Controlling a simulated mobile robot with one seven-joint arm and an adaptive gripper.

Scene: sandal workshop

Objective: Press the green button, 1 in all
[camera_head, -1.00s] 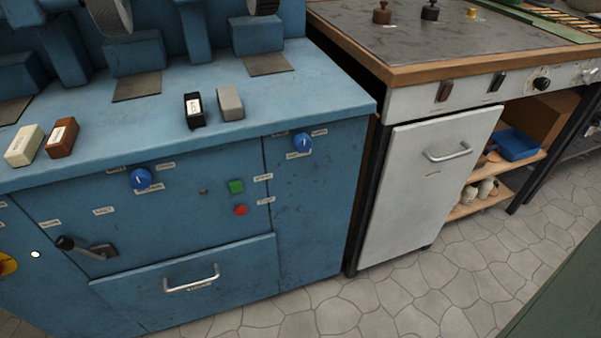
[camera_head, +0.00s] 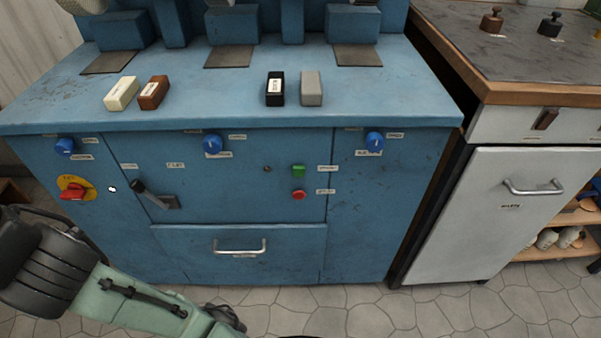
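Small white labels stand beside both. My green arm reaches in from the lower left and runs along the bottom edge of the head view, apart from the panel. A dark part of it shows near the bottom middle, but I cannot make out the gripper's fingers.
The machine also carries blue knobs (camera_head: 212,145), a red switch on yellow (camera_head: 73,191), a black lever (camera_head: 153,197) and a drawer handle (camera_head: 239,247). Several small blocks lie on its top. A white cabinet door (camera_head: 495,210) stands to the right. Stone floor (camera_head: 465,312) is open below it.

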